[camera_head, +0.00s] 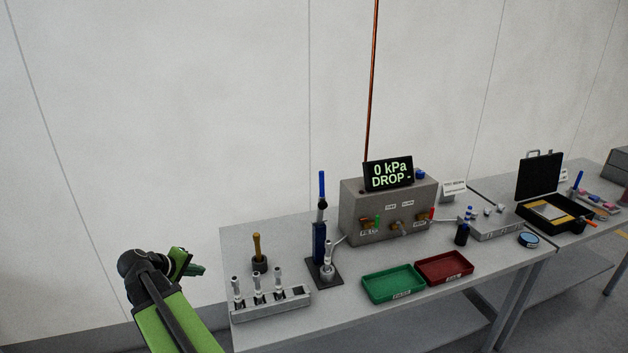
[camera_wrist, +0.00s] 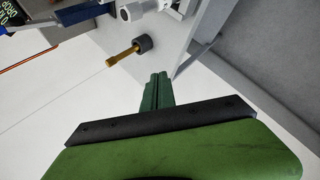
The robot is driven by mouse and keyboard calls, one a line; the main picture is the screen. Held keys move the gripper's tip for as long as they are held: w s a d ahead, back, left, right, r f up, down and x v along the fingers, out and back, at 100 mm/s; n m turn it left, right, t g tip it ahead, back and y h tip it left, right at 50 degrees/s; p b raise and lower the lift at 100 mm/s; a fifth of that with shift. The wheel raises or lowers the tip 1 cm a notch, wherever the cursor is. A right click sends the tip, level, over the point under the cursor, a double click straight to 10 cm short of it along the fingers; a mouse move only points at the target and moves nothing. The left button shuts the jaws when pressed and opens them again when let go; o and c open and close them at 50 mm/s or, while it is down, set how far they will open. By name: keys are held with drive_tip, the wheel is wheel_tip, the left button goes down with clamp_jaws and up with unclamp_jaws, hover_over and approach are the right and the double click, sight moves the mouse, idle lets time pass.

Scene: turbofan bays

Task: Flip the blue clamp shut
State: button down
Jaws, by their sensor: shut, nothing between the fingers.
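The blue clamp (camera_head: 319,240) stands on a dark base plate on the bench, with its blue-tipped lever (camera_head: 322,185) pointing straight up. A grey nozzle-like part (camera_head: 328,262) stands on the same plate, beside the clamp's post. In the wrist view a blue bar (camera_wrist: 80,14) that looks like part of the clamp shows at the top left, partly cut off. My gripper (camera_head: 196,270) is off the bench's left end, well left of the clamp and apart from it. Its green fingers (camera_wrist: 157,88) are together and hold nothing.
A brass-handled tool in a dark cup (camera_head: 259,264) and a grey rack (camera_head: 270,304) of several nozzles stand between my gripper and the clamp. Right of the clamp are a grey box with a display (camera_head: 388,175), a green tray (camera_head: 394,285) and a red tray (camera_head: 443,268).

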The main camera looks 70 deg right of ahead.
drive_tip(key=s+d+r+g+h, duration=0.1)
drive_tip(key=s+d+r+h, duration=0.1)
drive_tip(key=s+d+r, duration=0.4)
drive_tip(key=s+d+r+g+h+p, duration=0.1)
drive_tip(key=s+d+r, duration=0.4)
drive_tip(key=d, duration=0.8)
drive_tip(key=s+d+r+g+h, duration=0.3)
drive_tip(key=s+d+r, duration=0.3)
drive_tip(key=d, duration=0.3)
drive_tip(key=shift+s+d+r+h+p, duration=0.2)
drive_tip(key=shift+s+r+h+p, duration=0.15)
drive_tip(key=shift+h, duration=0.25)
drive_tip(key=shift+s+f, duration=0.1)
hover_over(321, 198)
drive_tip(key=w, duration=0.3)
drive_tip(key=shift+d+f, duration=0.1)
drive_tip(key=shift+d, duration=0.25)
